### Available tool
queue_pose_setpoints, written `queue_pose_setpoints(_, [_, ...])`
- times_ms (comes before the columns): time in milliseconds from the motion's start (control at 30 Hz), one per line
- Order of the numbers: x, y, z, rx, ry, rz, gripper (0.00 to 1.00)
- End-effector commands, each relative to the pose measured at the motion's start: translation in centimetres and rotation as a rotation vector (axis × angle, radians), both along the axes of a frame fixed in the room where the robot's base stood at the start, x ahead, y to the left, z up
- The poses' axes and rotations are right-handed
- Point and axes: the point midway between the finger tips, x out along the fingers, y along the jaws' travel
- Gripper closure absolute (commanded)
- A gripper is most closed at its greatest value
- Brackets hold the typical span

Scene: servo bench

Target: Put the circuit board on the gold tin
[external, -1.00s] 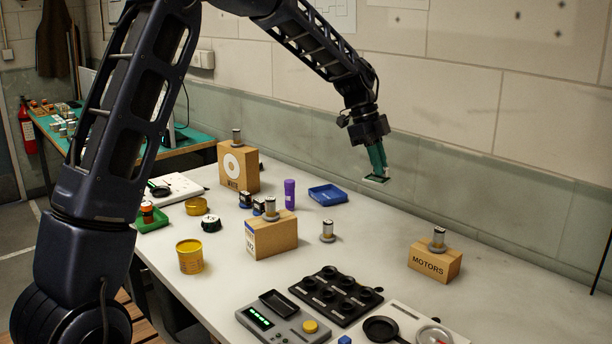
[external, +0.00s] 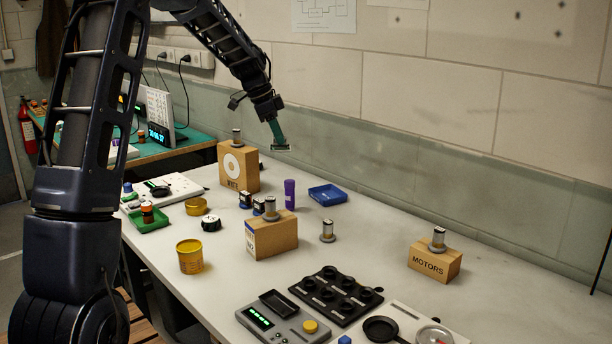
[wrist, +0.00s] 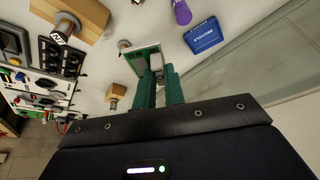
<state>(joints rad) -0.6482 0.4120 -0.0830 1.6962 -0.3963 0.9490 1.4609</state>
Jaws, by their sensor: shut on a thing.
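My gripper (external: 276,135) is shut on the circuit board (external: 281,149), a small flat green-edged plate, held high above the back of the bench. In the wrist view the board (wrist: 139,58) lies just beyond the green fingertips (wrist: 160,80), with a pale part standing up from it between them. Two gold round things stand at the left of the bench: a taller yellow-gold tin (external: 190,258) near the front edge and a low gold tin (external: 196,206) farther back. Both are well left of and below my gripper. Neither can be made out in the wrist view.
A purple bottle (external: 290,194), blue tray (external: 327,194), green tray (external: 148,219) and black round thing (external: 211,223) stand around. The bench between the two gold things and the lower block is mostly clear.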

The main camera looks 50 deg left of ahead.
Motion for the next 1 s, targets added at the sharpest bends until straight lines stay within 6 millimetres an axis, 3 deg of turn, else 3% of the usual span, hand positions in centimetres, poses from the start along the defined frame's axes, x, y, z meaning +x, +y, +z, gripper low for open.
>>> queue_pose_setpoints(33, [-1.2, 2.3, 0.2, 0.002, -0.001, 0.056, 1.0])
queue_pose_setpoints(200, [-5.0, 8.6, 0.7, 0.001, -0.003, 0.236, 1.0])
queue_pose_setpoints(500, [-12.5, 18.0, 1.5, -0.003, -0.012, 0.528, 1.0])
queue_pose_setpoints(633, [-14.9, 20.4, 1.7, -0.006, -0.015, 0.61, 1.0])
queue_pose_setpoints(800, [-16.4, 21.8, 1.7, -0.007, -0.017, 0.661, 1.0])
queue_pose_setpoints(1000, [-16.6, 22.0, -1.1, -0.008, -0.017, 0.671, 1.0])
